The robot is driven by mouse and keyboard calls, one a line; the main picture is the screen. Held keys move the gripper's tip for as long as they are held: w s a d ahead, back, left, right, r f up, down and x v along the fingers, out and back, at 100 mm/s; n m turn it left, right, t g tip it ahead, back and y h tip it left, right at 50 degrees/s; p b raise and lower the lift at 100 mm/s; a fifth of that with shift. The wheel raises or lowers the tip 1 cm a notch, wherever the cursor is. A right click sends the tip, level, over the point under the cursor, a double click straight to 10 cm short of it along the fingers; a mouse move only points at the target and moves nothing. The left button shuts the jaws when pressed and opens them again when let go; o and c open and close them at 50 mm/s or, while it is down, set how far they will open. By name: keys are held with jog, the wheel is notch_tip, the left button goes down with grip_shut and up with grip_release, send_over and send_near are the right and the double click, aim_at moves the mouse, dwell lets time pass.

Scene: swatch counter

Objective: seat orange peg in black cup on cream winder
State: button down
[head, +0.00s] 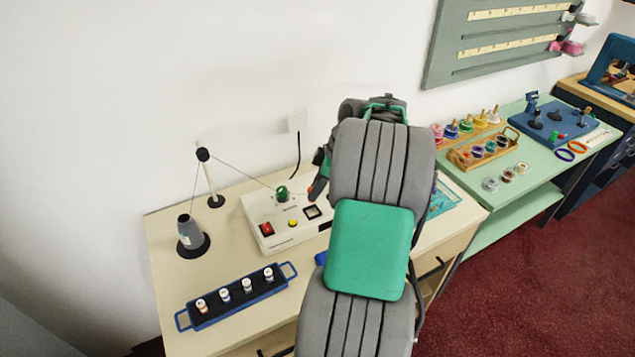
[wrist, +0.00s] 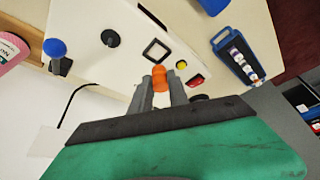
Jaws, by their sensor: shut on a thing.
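The cream winder (head: 254,216) sits on the light wood table, with a red switch, a yellow button and a black square frame on its top. The wrist view also shows its pale top (wrist: 90,70). My gripper (wrist: 160,78) is shut on the orange peg (wrist: 160,79), whose end points out between the fingers. The peg is over the winder, near the square frame; its exact height is unclear. A black round part that looks like the black cup (wrist: 110,38) is apart from the peg, left of the frame in the wrist view. My arm hides that area in the head view.
A blue tray (head: 201,325) with several small spools lies at the front left. A grey cone (head: 190,231) and a thread post (head: 209,177) stand left of the winder. A blue knob (wrist: 55,47) stands near the winder's edge. A green counter with spools is at right.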

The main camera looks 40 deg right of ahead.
jog(key=shift+f+b, duration=2.05)
jog(key=shift+f, duration=0.65)
jog(key=c, duration=1.2)
grip_release()
jog(key=shift+r, duration=0.1)
jog(key=v, duration=0.7)
jog(key=shift+s+d+r, duration=0.1)
jog(key=shift+s+r, duration=0.05)
jog(key=shift+r, duration=0.15)
